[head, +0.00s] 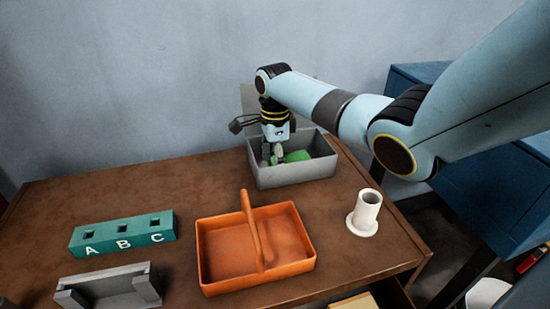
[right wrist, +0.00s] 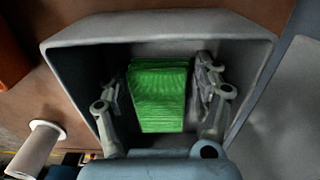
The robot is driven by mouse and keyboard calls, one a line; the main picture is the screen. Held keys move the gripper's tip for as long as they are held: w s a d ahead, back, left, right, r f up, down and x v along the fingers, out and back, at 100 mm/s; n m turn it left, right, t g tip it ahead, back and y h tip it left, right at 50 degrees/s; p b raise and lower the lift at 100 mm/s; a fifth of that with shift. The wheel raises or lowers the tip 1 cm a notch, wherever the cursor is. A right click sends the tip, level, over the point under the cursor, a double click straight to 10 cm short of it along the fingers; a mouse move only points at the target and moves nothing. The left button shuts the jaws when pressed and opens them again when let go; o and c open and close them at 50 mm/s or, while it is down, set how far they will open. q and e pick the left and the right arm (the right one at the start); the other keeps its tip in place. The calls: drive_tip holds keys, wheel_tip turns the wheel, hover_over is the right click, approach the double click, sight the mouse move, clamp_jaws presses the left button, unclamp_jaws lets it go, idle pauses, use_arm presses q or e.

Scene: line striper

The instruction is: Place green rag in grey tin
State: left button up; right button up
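The grey tin (head: 292,176) stands open at the back right of the table, its lid (head: 262,98) raised behind it. The green rag (head: 297,156) is inside the tin; the right wrist view shows it as a ribbed green block (right wrist: 158,95) near the middle of the tin (right wrist: 245,45). My right gripper (head: 273,155) reaches down into the tin at the rag. In the right wrist view its two fingers (right wrist: 160,82) stand apart on either side of the rag, with a gap visible on the left. My left gripper is not in view.
An orange tray with a handle (head: 225,250) stands in front of the tin. A white cylinder on a round base (head: 367,213) stands to the right. A teal block lettered A B C (head: 122,235) and a grey holder (head: 108,288) are at the left. The table's back left is clear.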

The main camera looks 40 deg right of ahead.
drive_tip(key=shift+r, duration=0.3)
wheel_tip(320, 180, up, 12)
drive_tip(key=p, duration=0.3)
idle(0.5)
